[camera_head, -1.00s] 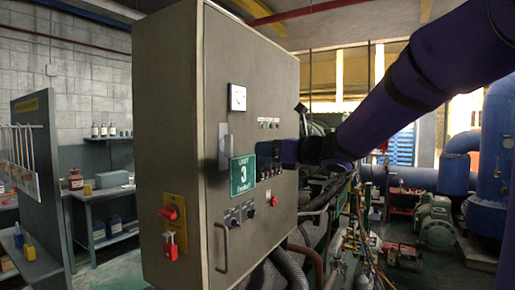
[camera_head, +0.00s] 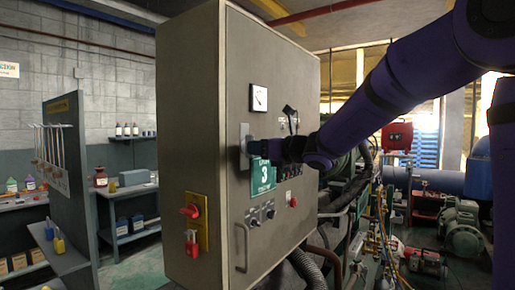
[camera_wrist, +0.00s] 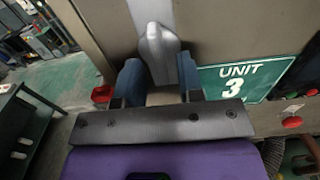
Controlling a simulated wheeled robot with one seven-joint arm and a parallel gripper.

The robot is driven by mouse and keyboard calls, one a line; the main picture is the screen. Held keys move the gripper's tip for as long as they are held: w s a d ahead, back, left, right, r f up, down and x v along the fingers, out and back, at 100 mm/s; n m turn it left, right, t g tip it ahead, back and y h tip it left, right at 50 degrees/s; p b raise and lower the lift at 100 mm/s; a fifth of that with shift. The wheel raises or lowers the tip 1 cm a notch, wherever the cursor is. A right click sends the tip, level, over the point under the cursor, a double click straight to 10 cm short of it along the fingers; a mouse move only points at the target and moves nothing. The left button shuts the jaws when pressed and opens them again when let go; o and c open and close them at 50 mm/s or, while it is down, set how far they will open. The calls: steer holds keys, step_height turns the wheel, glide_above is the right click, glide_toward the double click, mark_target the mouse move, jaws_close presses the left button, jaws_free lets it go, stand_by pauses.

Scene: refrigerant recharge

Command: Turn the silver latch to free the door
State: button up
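The silver latch (camera_head: 244,147) is an upright plate with a handle on the front door (camera_head: 268,110) of the grey cabinet. In the wrist view, the silver latch (camera_wrist: 157,48) has a rounded, raised handle that points down between my two blue fingers. My gripper (camera_wrist: 160,74) is open, with one finger on each side of the handle's lower end. I cannot tell whether either finger touches it. In the head view, my gripper (camera_head: 253,148) reaches the latch from the right and hides part of it. The door looks closed.
A green "UNIT 3" sign (camera_head: 262,177) is just below and right of the latch. A red switch (camera_head: 192,211), a door handle (camera_head: 241,246) and several knobs stick out lower on the cabinet. Hoses and machinery stand at the right.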

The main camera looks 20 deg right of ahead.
steer(key=shift+s, duration=0.1)
jaws_close()
steer(key=n, duration=0.4)
steer(key=shift+n, duration=0.3)
steer(key=n, duration=0.4)
steer(key=shift+r, duration=0.1)
steer(key=shift+n, duration=0.3)
